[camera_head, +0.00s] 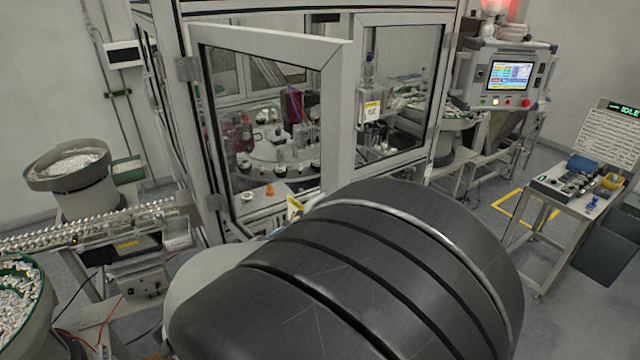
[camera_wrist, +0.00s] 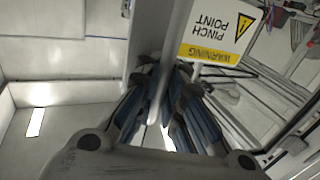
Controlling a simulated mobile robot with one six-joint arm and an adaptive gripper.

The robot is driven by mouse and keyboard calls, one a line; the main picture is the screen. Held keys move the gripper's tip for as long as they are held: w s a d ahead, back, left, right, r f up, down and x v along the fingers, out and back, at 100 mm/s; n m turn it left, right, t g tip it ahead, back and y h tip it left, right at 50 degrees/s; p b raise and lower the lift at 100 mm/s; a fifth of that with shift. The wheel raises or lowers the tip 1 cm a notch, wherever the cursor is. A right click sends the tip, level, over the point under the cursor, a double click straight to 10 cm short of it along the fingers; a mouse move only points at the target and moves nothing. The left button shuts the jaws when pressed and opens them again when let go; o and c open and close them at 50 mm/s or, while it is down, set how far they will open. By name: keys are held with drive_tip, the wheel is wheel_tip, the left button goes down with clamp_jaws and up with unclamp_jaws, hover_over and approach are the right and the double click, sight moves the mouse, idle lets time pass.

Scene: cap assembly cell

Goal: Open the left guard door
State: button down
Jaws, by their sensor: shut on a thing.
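The left guard door (camera_head: 272,45), a grey-framed clear panel hinged on its left side, stands partly open. Its free right edge is swung out of the cell frame towards me. A white and yellow pinch-point label (camera_wrist: 220,33) on the door shows upside down in the wrist view. My gripper (camera_wrist: 167,88) is shut at the door's edge beside this label, on what looks like the door handle. In the head view my dark arm covers the gripper and the door's lower right corner.
The right guard door (camera_head: 447,85) is in line with the cell front and looks closed. A rotary table (camera_head: 275,150) with caps sits inside. A bowl feeder (camera_head: 70,165) and a linear track (camera_head: 100,225) stand at left. A control panel (camera_head: 510,75) and a cart (camera_head: 560,185) stand at right.

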sight(322, 170)
drive_tip(key=c, duration=1.7)
unclamp_jaws()
drive_tip(key=shift+s+d, duration=0.1)
drive_tip(key=shift+r, duration=0.1)
wheel_tip(322, 170, up, 10)
drive_tip(key=shift+f, duration=0.1)
